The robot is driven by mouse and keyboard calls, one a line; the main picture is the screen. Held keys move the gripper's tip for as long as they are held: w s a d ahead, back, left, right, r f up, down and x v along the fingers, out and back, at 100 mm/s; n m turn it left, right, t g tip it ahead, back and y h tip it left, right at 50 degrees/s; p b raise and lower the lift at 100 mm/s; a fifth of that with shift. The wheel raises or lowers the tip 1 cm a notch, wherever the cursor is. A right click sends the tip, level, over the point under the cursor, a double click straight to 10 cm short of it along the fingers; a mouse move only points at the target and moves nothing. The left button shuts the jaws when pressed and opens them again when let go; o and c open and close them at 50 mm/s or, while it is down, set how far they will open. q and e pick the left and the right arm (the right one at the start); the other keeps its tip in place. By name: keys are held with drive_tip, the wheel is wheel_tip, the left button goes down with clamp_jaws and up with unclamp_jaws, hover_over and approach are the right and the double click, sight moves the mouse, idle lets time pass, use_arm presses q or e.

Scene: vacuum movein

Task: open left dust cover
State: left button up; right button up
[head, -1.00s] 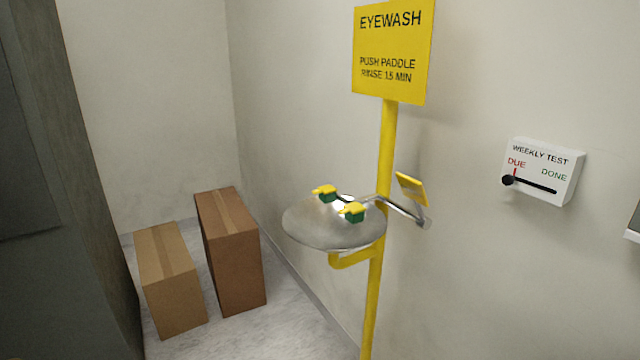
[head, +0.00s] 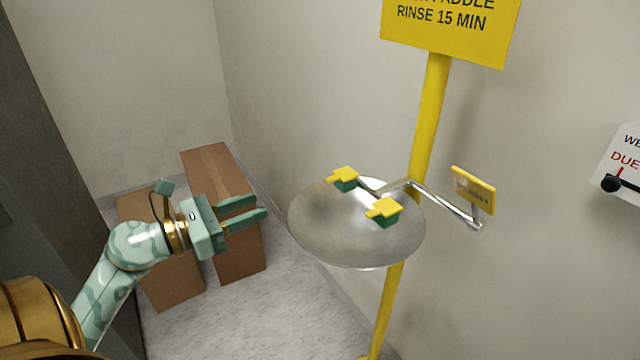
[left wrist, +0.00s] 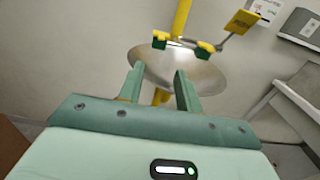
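The eyewash station has a shallow metal bowl (head: 330,235) on a yellow post. Two green nozzles with yellow dust covers sit over it: the left dust cover (head: 343,175) and the right dust cover (head: 383,208), both lying flat on their nozzles. They also show in the left wrist view as the left cover (left wrist: 160,36) and the right cover (left wrist: 206,46). My left gripper (head: 262,209) is open and empty, left of the bowl and apart from it. Its two fingers (left wrist: 157,84) point toward the bowl in the left wrist view. My right gripper is not in view.
A yellow push paddle (head: 474,190) sits on a metal arm right of the bowl. The yellow sign (head: 450,25) is above on the post (head: 428,120). Two cardboard boxes (head: 222,165) stand on the floor behind my left arm. A weekly test panel (head: 625,165) is on the right wall.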

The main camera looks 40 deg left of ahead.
sight(327, 180)
use_arm(q)
drive_tip(key=x, duration=1.5)
drive_tip(key=shift+w+d+r+p, duration=0.1)
drive_tip(key=shift+w+d+p, duration=0.15)
drive_tip(key=shift+p, duration=0.15)
clamp_jaws()
